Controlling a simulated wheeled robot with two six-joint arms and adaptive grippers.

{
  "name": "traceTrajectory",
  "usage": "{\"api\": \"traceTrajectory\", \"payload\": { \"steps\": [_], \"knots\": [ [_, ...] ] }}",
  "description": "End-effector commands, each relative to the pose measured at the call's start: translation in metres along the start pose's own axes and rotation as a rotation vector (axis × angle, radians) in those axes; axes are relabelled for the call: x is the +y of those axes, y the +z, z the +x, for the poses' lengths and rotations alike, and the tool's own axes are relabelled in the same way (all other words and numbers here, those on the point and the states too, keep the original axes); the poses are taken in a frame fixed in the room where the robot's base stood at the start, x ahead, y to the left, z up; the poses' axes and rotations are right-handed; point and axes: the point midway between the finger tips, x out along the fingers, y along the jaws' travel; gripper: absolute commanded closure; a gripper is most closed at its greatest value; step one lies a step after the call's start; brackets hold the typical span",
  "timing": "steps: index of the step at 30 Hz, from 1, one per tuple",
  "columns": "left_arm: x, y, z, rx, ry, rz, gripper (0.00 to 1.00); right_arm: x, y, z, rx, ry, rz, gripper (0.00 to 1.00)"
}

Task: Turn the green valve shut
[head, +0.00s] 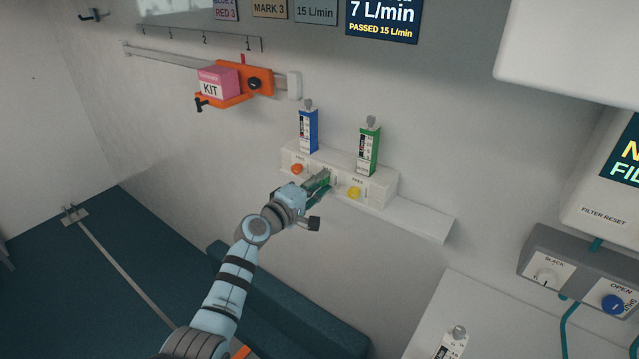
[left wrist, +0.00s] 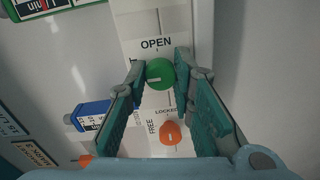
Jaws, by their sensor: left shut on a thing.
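The green valve (left wrist: 160,74) is a small round knob with a pale mark, just below the word OPEN in the left wrist view. It sits on the white panel (head: 387,190) on the wall; in the head view my gripper hides it. My left gripper (head: 319,184) reaches the panel between an orange knob (head: 297,169) and a yellow knob (head: 354,192). In the left wrist view its two teal-padded fingers (left wrist: 160,72) are shut on the green valve, one on each side. My right gripper is in neither view.
A blue canister (head: 308,131) and a green canister (head: 369,147) stand upright above the panel. The orange knob (left wrist: 170,132) lies close to my fingers, beside FREE and LOCKED. A pink kit box (head: 218,82) sits on an orange holder at upper left. A white ledge (head: 428,222) extends right.

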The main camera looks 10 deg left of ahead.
Motion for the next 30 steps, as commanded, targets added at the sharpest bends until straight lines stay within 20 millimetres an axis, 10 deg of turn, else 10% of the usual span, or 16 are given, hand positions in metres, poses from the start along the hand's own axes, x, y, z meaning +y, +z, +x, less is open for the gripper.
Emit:
{"api": "traceTrajectory", "payload": {
  "steps": [5, 17, 30],
  "knots": [
    [-0.002, 0.001, 0.000, -0.002, -0.004, -0.001, 0.57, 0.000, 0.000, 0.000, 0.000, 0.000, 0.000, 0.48],
    [-0.002, 0.000, -0.009, -0.001, -0.002, 0.001, 0.57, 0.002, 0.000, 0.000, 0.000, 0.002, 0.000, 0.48],
    [-0.002, 0.000, -0.113, -0.001, -0.005, 0.003, 0.57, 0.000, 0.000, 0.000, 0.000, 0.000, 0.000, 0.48]
  ]
}}
